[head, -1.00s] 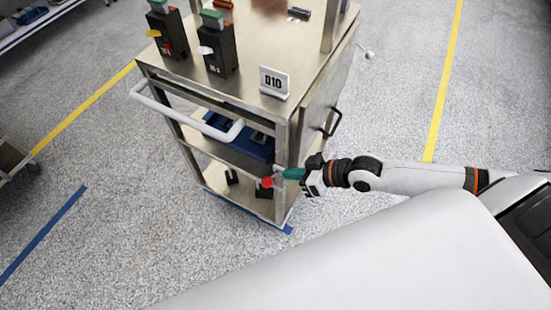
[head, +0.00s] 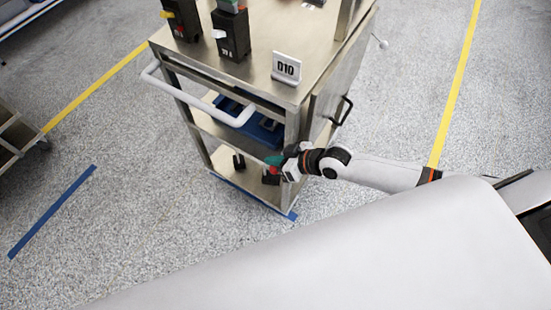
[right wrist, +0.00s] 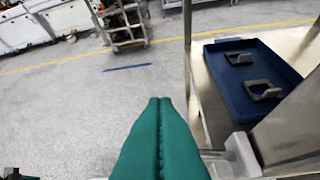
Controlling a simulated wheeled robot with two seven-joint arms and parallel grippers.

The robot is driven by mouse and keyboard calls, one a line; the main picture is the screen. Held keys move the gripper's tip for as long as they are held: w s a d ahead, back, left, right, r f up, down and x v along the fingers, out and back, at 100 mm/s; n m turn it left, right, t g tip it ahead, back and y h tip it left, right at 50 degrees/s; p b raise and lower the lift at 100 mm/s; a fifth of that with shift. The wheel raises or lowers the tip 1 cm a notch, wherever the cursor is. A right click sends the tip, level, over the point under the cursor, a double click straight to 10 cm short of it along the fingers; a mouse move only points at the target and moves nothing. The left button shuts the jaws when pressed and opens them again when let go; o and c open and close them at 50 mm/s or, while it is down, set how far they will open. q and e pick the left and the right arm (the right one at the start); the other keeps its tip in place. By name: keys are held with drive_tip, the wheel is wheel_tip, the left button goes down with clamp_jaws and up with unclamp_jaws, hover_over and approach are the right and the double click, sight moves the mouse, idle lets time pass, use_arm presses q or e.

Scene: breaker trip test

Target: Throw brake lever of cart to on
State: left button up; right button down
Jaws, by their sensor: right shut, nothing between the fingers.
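The cart (head: 300,97) is a steel trolley with a white push handle (head: 197,104) and a "D10" sign (head: 286,68) on top. A small red part (head: 272,170), likely the brake lever's knob, shows low at the cart's near corner, mostly hidden by my right gripper. My right gripper (head: 273,160) has green fingers, shut and empty, just above that red part; I cannot tell whether they touch. In the right wrist view the shut fingers (right wrist: 160,135) are beside a light grey bracket-like part (right wrist: 242,155). The red part does not show there. My left gripper is not in view.
A blue tray (right wrist: 257,75) with grey holders lies on the cart's shelf. Breaker units (head: 231,34) stand on the cart top. A black side handle (head: 342,110) sticks out above my right arm. Another cart (head: 18,135) is at far left; open floor lies between.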

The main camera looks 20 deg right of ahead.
drive_tip(key=shift+s+a+f+p, duration=0.15)
drive_tip(key=shift+a+p, duration=0.05)
drive_tip(key=shift+p, duration=0.35)
